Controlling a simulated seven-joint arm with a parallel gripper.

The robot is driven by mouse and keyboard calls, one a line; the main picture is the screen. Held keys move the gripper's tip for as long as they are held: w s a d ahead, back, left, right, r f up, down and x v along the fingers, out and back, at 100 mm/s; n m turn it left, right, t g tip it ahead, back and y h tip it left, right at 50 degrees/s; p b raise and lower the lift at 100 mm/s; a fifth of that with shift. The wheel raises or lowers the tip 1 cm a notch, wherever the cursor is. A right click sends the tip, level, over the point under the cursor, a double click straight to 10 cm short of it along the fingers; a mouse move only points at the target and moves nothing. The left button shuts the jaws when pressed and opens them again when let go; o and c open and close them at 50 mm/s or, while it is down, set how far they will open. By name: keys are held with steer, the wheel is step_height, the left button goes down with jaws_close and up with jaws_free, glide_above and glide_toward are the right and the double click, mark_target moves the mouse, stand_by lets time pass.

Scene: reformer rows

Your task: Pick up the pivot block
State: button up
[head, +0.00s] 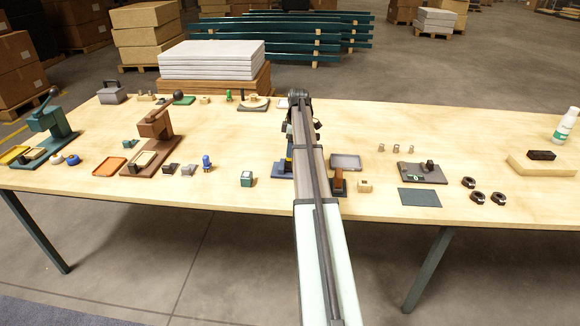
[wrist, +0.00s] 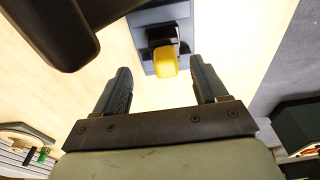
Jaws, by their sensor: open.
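I cannot tell for certain which piece is the pivot block. In the wrist view, a yellow rounded piece (wrist: 165,62) with a black part beside it sits on a blue-grey base (wrist: 150,17). My gripper (wrist: 163,82) is open, with its fingertips apart on either side of the yellow piece's near end. No contact shows, and nothing is held. In the head view my arm hides most of this spot; a blue-grey base (head: 281,171) shows at its left edge. A small dark green block (head: 247,179) stands to the left of it.
A teal press (head: 48,118) and a brown press (head: 155,128) stand at the left. A grey tray (head: 346,161), a dark fixture plate (head: 422,173) and several black rings (head: 477,197) lie right of my arm. A white bottle (head: 565,125) stands far right. The table's back right is clear.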

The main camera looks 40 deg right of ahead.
mark_target(290, 160)
steer(key=shift+a+f, duration=0.25)
steer(key=shift+f, duration=1.4)
steer(key=shift+a+f, duration=0.2)
steer(key=shift+f, duration=1.45)
steer(key=c, duration=1)
steer(key=shift+r, duration=0.15)
